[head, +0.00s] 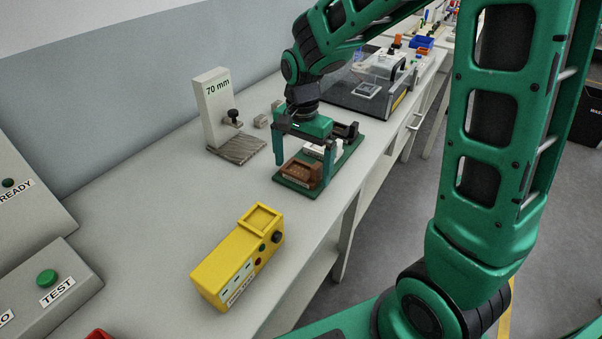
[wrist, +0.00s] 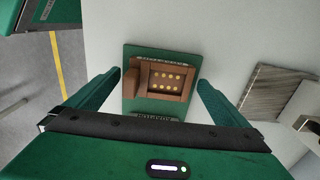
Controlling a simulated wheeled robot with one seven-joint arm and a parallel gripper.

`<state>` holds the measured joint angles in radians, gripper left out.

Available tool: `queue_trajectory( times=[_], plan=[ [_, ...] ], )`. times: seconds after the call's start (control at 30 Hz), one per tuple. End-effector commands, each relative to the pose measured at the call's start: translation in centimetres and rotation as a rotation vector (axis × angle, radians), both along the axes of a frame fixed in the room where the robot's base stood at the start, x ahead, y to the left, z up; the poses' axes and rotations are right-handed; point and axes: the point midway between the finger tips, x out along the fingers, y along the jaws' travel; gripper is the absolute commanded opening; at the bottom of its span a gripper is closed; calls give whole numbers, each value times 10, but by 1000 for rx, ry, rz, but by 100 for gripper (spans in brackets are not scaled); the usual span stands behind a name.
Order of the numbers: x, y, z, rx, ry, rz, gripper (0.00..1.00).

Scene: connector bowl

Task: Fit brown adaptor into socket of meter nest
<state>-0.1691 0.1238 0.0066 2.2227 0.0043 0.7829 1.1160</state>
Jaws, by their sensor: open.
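The brown adaptor (head: 297,173) sits at the near end of a green board (head: 297,191). In the wrist view the brown adaptor (wrist: 132,84) shows as a squarish block with rows of gold contacts in its recess and a tab on its left side. My gripper (head: 302,168) is open and points down over it. In the wrist view the fingers of my gripper (wrist: 160,82) lie to either side of the adaptor, with nothing held; I cannot tell their exact height. The yellow meter (head: 225,270) lies nearer the camera, with a raised square nest (head: 261,218) at its far end.
A white adaptor (head: 318,150) and a black one (head: 347,130) share the board. A 70 mm block (head: 214,108) on a striped base stands to the left. Grey READY and TEST boxes (head: 60,255) are at far left. Bare bench lies between board and meter.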

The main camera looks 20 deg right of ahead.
Motion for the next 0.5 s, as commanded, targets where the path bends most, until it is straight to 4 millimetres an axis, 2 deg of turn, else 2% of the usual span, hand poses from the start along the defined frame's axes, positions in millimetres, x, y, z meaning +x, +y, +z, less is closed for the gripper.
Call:
queue_trajectory(
  times=[0.17, 0.37, 0.5],
  plan=[
    [0, 0, 0, 0, 0, 0, 98],
    [0, 0, 0, 0, 0, 0, 50],
    [0, 0, 1, 1, -1, 0, 50]
  ],
)
